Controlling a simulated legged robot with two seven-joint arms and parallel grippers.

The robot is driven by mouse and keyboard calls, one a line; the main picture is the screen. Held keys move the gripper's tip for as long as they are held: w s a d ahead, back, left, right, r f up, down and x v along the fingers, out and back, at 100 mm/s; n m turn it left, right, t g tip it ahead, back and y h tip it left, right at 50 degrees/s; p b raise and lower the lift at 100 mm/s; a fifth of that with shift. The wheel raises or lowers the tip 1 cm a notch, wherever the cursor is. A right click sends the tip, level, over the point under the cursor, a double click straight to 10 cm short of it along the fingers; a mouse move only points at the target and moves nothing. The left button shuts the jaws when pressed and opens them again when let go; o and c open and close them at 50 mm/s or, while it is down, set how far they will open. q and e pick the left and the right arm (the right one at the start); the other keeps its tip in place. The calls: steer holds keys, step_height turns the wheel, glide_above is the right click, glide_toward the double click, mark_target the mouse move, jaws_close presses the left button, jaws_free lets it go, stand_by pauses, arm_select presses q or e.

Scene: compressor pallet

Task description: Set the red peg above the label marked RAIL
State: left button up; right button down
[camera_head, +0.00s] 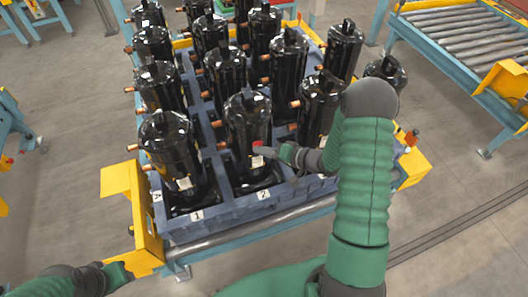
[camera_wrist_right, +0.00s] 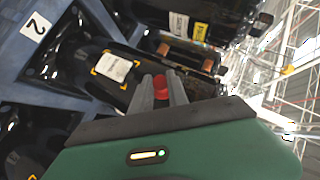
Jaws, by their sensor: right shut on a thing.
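The red peg (camera_head: 258,145) is between the fingertips of my right gripper (camera_head: 264,150), in front of a black compressor (camera_head: 247,118) in the front row. In the right wrist view the red peg (camera_wrist_right: 162,82) sticks out between the two grey fingers (camera_wrist_right: 160,92). A white label (camera_wrist_right: 113,67) with yellow corner marks lies just beyond the fingers. Another white label (camera_wrist_right: 178,25) and a yellow label (camera_wrist_right: 200,31) are farther off. Their print is too small to read, so I cannot tell which says RAIL. My left gripper (camera_head: 119,274) is at the lower left, its fingers unclear.
Several black compressors with copper stubs stand close together in a blue pallet (camera_head: 230,222), marked A, 1 and 2. Yellow brackets (camera_head: 133,210) stand at its corners. A roller conveyor (camera_head: 470,45) is at the upper right.

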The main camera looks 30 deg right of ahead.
steer(key=shift+w, duration=0.1)
steer(key=c, duration=1.2)
jaws_free()
